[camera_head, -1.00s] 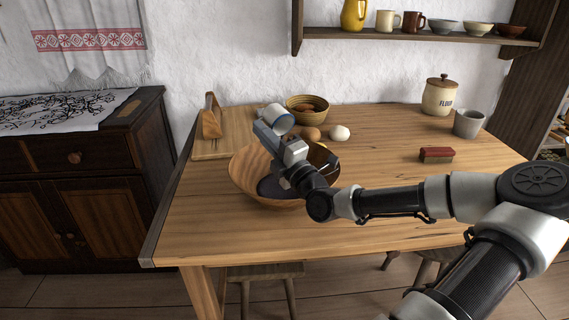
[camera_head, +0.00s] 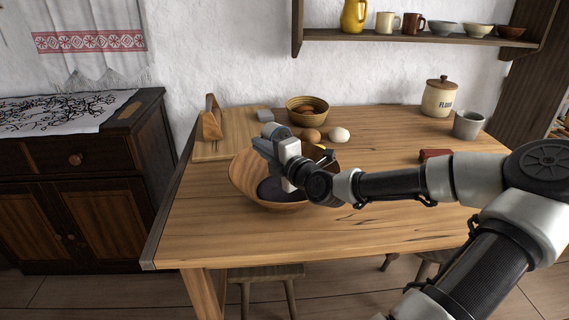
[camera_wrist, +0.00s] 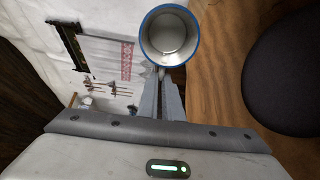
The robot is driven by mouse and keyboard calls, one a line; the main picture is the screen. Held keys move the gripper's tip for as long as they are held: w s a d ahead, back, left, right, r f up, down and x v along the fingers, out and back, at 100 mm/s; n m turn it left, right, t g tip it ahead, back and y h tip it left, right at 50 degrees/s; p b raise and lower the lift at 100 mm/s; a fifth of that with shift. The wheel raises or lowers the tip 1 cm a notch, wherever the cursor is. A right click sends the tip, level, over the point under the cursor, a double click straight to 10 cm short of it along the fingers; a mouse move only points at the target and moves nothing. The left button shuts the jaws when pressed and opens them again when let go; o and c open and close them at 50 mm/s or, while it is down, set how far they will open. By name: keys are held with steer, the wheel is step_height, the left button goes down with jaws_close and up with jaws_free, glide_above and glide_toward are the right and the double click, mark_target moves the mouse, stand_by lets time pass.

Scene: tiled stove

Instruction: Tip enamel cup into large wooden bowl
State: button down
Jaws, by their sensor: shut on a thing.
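The enamel cup (camera_wrist: 168,35), pale with a blue rim, is held at the tips of my gripper (camera_wrist: 163,82). In the wrist view its mouth faces the camera and its inside looks pale, with no contents that I can make out. In the head view the cup (camera_head: 270,129) shows only partly beyond my gripper (camera_head: 268,143), above the far left rim of the large wooden bowl (camera_head: 241,178). The room lies sideways in the wrist view, so my wrist is rolled over. The cup's exact tilt is unclear. A dark round area (camera_head: 272,189) shows inside the bowl.
A flour jar (camera_head: 439,98), grey cup (camera_head: 467,124) and red brush (camera_head: 435,154) stand right. The front table is clear.

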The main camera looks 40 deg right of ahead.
steer(key=w+g+p, duration=0.1)
steer(key=p, duration=0.1)
steer(key=w+f+g+p, duration=0.1)
steer(key=p, duration=0.2)
steer(key=shift+w+g, duration=0.15)
steer(key=shift+g, duration=0.25)
steer(key=g+p, duration=0.2)
steer(key=p, duration=0.1)
steer(key=shift+w+d+p, duration=0.15)
steer(key=shift+w+p, duration=0.15)
steer(key=shift+w, duration=0.1)
steer(key=w+g+p, duration=0.2)
steer(key=g+p, duration=0.1)
steer(key=p, duration=0.3)
steer(key=w+r+g+p, duration=0.1)
steer(key=w+g+p, duration=0.2)
steer(key=g+p, duration=0.1)
steer(key=w+g+p, duration=0.2)
steer(key=g+p, duration=0.2)
steer(key=p, duration=0.3)
steer(key=shift+w+r+m+p, duration=0.3)
steer(key=shift+w+m+p, duration=0.05)
steer(key=shift+w+m, duration=0.05)
steer(key=shift+w+f+g, duration=0.1)
steer(key=shift+w+g, duration=0.05)
steer(key=shift+g, duration=0.15)
steer(key=shift+w+g+y, duration=0.15)
steer(key=shift+g+y, duration=0.15)
